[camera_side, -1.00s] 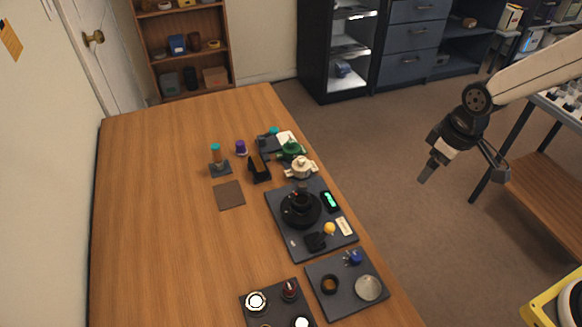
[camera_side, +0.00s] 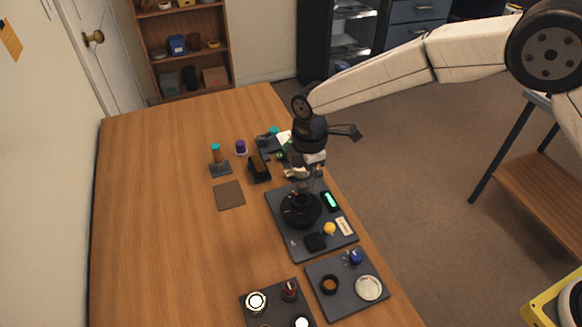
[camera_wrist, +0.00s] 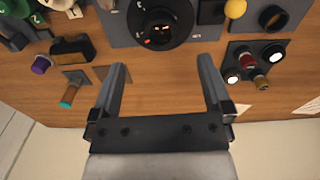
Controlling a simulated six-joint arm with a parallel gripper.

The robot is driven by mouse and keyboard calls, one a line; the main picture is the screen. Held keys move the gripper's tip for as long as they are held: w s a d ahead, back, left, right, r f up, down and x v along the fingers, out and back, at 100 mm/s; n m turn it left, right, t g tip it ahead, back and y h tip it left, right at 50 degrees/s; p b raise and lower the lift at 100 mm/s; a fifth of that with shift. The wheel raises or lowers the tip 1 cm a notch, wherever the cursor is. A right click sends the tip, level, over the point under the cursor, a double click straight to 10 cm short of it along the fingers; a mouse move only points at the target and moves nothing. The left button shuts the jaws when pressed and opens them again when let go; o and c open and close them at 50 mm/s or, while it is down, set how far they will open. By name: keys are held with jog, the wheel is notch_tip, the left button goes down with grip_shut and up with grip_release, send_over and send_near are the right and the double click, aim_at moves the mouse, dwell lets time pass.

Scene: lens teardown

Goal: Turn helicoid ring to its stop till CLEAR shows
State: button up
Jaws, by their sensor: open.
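The black round lens assembly with the helicoid ring (camera_side: 299,213) stands on a dark grey mat (camera_side: 283,240) on the table. In the wrist view the helicoid ring (camera_wrist: 180,22) is at the top, cut by the frame edge, with small red and white marks and a glint at its middle. My gripper (camera_side: 309,188) is above the lens in the side view and hides part of it. In the wrist view my gripper (camera_wrist: 163,70) is open and empty, its fingers apart and the ring beyond their tips. A small device (camera_side: 331,201) beside it shows a green lit screen; its text is too small to read.
A yellow knob (camera_side: 330,228) and a black block (camera_side: 315,242) sit on the same mat. A tray (camera_side: 345,305) with a glass disc (camera_side: 368,288) lies nearer the front. A black holder (camera_side: 259,168) and coloured parts stand behind. The table's left side is clear.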

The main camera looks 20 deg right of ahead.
aim_at(302, 199)
jog(key=shift+a+f+n, duration=0.2)
jog(key=shift+a+n, duration=0.1)
jog(key=shift+a, duration=0.2)
jog(key=shift+f, duration=0.15)
jog(key=shift+f, duration=3.75)
jog(key=c, duration=1.2)
